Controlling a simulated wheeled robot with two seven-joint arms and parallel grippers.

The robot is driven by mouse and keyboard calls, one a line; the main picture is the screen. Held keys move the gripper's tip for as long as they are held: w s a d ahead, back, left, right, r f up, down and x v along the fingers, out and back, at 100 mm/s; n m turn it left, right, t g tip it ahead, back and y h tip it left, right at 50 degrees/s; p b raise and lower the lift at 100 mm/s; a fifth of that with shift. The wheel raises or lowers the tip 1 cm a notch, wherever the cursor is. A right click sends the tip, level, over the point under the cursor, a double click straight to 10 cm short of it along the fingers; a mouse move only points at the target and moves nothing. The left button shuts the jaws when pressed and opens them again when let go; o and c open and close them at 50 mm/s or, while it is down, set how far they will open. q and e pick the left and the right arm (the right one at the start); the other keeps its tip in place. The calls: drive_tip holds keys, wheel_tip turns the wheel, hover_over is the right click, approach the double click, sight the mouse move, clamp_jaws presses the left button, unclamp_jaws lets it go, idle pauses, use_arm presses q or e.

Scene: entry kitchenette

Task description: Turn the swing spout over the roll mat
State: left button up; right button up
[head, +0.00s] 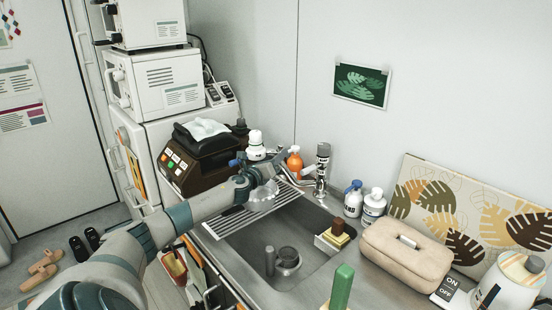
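The faucet (322,168) stands upright at the back edge of the sink. Its swing spout (300,181) seems to run left from the faucet, toward the far end of the mat, partly hidden near my gripper. The slatted metal roll mat (238,221) lies across the left part of the sink. My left arm reaches in over the counter's left side. My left gripper (279,163) is beside the spout, above the mat's far end. Its fingers are small and cluttered, so I cannot tell whether they are open or touch the spout. My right gripper is not in view.
A clear, crumpled-looking item (262,197) is by the mat under my wrist. An orange bottle (295,162) and white bottle (256,147) stand behind my gripper. A sponge holder (334,238) sits at the sink's right edge. A green handle (341,287) rises in front.

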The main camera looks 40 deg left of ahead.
use_arm(q)
drive_tip(key=shift+s+d+f, duration=0.1)
drive_tip(key=shift+s+d, duration=0.05)
drive_tip(key=shift+s, duration=0.05)
